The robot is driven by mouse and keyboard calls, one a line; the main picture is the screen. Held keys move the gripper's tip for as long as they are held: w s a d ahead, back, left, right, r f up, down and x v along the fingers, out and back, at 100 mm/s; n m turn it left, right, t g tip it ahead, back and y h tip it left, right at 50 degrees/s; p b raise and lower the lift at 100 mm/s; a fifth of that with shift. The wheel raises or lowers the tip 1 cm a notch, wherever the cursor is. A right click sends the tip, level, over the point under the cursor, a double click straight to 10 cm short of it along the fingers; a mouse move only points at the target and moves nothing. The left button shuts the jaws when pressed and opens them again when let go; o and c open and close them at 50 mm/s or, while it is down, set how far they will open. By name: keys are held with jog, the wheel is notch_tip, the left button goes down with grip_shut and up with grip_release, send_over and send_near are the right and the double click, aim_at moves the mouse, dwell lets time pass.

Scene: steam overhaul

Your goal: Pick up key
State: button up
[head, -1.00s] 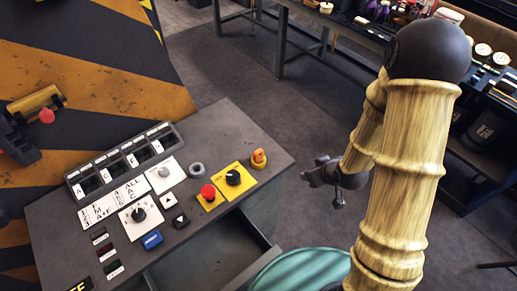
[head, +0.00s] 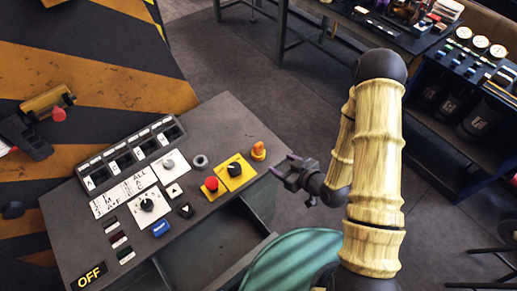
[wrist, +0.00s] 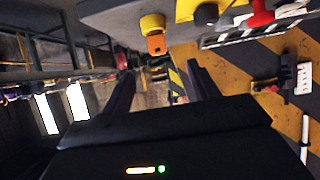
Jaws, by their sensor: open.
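A small orange piece on a yellow base, which looks like the key (head: 258,150), stands at the right edge of the grey control console (head: 225,112). In the wrist view the key (wrist: 155,44) shows ahead of and between my fingertips, with its yellow base above it. My gripper (head: 283,165) is open and empty, just right of and slightly below the key in the head view. It does not appear to touch the key. Both fingers also show in the wrist view (wrist: 160,75).
Beside the key are a yellow plate with a black knob (head: 235,171) and a red button (head: 211,183). An open drawer (head: 215,250) and a teal round seat (head: 295,262) are below. A workbench (head: 390,35) stands at the back; dark floor lies between.

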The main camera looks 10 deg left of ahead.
aim_at(260, 148)
jog(key=b+x, duration=0.5)
jog(key=x, duration=0.7)
jog(key=shift+a, duration=0.15)
dwell(0.3)
jog(key=shift+w+r, duration=0.1)
jog(key=shift+w+a+p, duration=0.15)
jog(key=shift+p, duration=0.15)
jog(key=w+a+p, duration=0.1)
jog(key=w+a+f+p, duration=0.1)
jog(key=w, duration=0.1)
jog(key=shift+a+f, duration=0.15)
jog(key=shift+a, duration=0.05)
jog(key=shift+w+a+f, duration=0.2)
jog(key=shift+a+f, duration=0.05)
